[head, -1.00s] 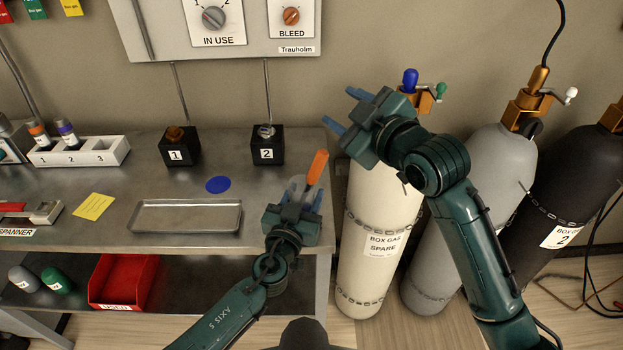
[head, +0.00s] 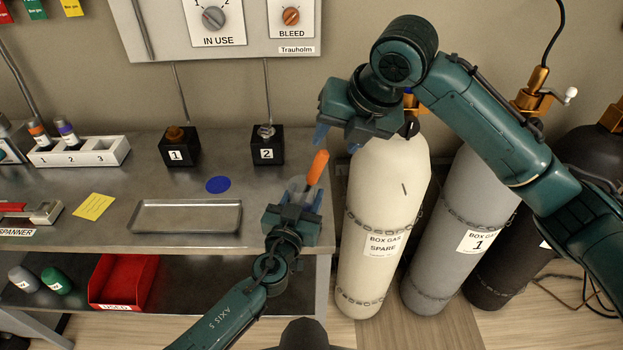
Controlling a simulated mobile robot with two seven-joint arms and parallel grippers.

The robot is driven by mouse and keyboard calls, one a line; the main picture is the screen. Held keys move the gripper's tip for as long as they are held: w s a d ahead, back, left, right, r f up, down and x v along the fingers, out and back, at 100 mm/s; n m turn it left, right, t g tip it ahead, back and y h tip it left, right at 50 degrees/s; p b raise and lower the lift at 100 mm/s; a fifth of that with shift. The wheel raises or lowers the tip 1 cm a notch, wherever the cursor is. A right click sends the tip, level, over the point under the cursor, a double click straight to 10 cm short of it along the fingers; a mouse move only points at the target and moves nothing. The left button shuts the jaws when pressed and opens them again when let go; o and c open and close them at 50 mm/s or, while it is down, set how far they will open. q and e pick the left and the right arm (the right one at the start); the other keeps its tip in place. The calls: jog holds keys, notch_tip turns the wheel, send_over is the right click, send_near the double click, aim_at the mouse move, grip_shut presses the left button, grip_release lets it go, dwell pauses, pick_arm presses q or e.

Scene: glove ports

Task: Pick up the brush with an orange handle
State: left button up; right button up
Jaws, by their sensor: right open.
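The brush's orange handle (head: 317,168) shows near the bench's right edge, slanting up and to the right. Its lower end runs down to the fingers of my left gripper (head: 304,198), which hide the rest of the brush. I cannot tell whether those fingers are closed on it. My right gripper (head: 337,138) is open and empty, with its blue fingers pointing down. In the picture it is just above and right of the handle's top, in front of the cream cylinder's upper part. A small gap shows between it and the handle.
The metal bench (head: 150,215) carries a shallow tray (head: 186,230), black blocks 1 (head: 180,153) and 2 (head: 267,152), and a numbered white rack (head: 105,152). Chained cylinders, including the cream one (head: 372,290) and grey one (head: 430,285), stand right of the bench. A red bin (head: 120,283) sits below.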

aim_at(319, 164)
jog(key=x, duration=0.9)
jog(key=shift+a+f, duration=0.2)
jog(key=shift+f, duration=0.1)
grip_shut()
